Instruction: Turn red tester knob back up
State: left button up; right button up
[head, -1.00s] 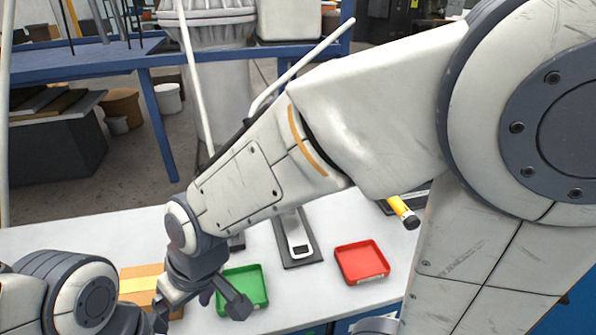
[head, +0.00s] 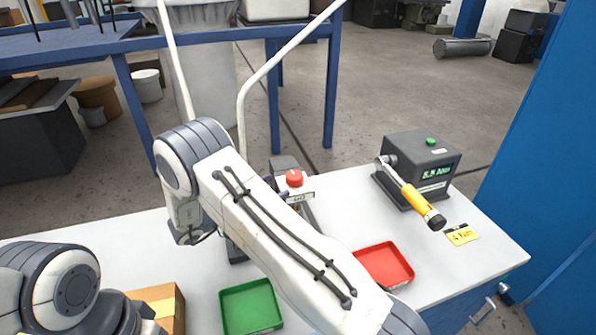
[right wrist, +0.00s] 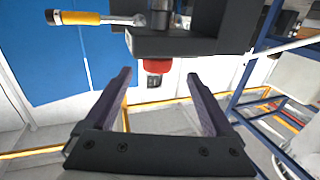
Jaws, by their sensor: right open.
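The red tester knob (head: 294,178) sits on top of a small grey tester with a white label, at the back middle of the table in the head view. In the right wrist view the red knob (right wrist: 156,66) appears beyond the fingertips, between their lines, under a dark block. My right gripper (right wrist: 157,78) is open and empty, with a finger on each side of the knob's line and no visible contact. In the head view my right arm hides most of that gripper and part of the tester. Of my left arm only links show, at the lower left.
A yellow-handled torque wrench (head: 412,198) is fitted to a dark meter box (head: 424,163) at the right. A green tray (head: 250,306), a red tray (head: 384,265) and a cardboard box (head: 160,304) are nearby. A blue panel (head: 555,190) stands at the right.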

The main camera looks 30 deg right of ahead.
aim_at(301, 174)
jog(key=shift+s+d+r, duration=0.1)
jog(key=shift+d, duration=0.35)
jog(key=d+p, duration=0.3)
jog(key=d, duration=0.5)
jog(key=shift+w+d, duration=0.15)
jog(key=shift+w, duration=0.05)
jog(key=shift+d+p, duration=0.4)
jog(key=shift+d, duration=0.25)
jog(key=c, duration=1.4)
jog(key=shift+w, duration=0.1)
